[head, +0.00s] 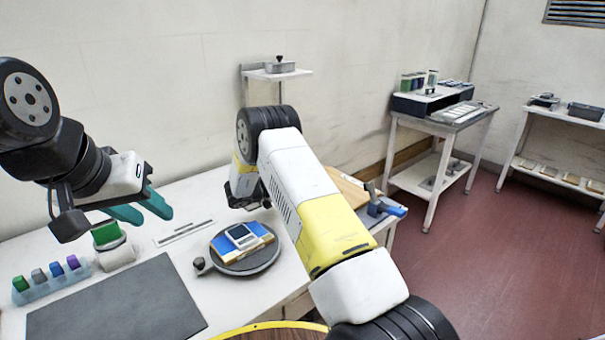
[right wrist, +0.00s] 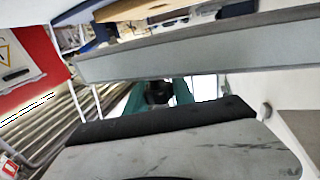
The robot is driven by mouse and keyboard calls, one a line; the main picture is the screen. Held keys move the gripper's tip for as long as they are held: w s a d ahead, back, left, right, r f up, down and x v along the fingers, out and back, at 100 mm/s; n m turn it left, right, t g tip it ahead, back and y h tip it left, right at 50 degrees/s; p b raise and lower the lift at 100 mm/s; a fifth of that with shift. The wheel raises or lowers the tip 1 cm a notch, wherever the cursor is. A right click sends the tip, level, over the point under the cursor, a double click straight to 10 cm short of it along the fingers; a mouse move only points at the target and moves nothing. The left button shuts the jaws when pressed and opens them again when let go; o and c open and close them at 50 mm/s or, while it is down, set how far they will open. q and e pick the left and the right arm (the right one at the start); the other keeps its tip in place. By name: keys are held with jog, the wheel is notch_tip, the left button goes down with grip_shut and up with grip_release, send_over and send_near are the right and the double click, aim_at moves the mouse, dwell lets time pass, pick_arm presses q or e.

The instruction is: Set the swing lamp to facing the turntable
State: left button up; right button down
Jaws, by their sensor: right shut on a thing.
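The round grey turntable (head: 262,262) stands on the white bench, with a blue-and-yellow piece and a small grey device (head: 241,236) on it. I cannot clearly make out the swing lamp in the head view; my right arm covers the area behind the turntable. In the right wrist view, the teal fingers of my right gripper (right wrist: 159,92) are shut on a dark knob-like part (right wrist: 157,92). A long grey bar crosses above it; I cannot tell whether it belongs to the lamp. My left gripper (head: 154,212) is open and empty above the bench's left part.
A green-topped white holder (head: 117,250), a rack of coloured blocks (head: 50,284) and a dark mat (head: 118,304) are at the bench's left. A wall shelf (head: 295,74) carries a grey box. A blue-handled tool (head: 388,208) lies right. Side tables stand beyond open red floor.

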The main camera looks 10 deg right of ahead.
jog(key=shift+r, duration=0.1)
dwell(0.3)
jog(key=c, duration=1.1)
grip_release()
jog(key=shift+a, duration=0.15)
jog(key=a, duration=0.2)
jog(key=s+a, duration=0.1)
jog(key=a, duration=0.4)
jog(key=shift+s+a, duration=0.15)
jog(key=shift+a, duration=0.1)
jog(key=shift+a, duration=0.1)
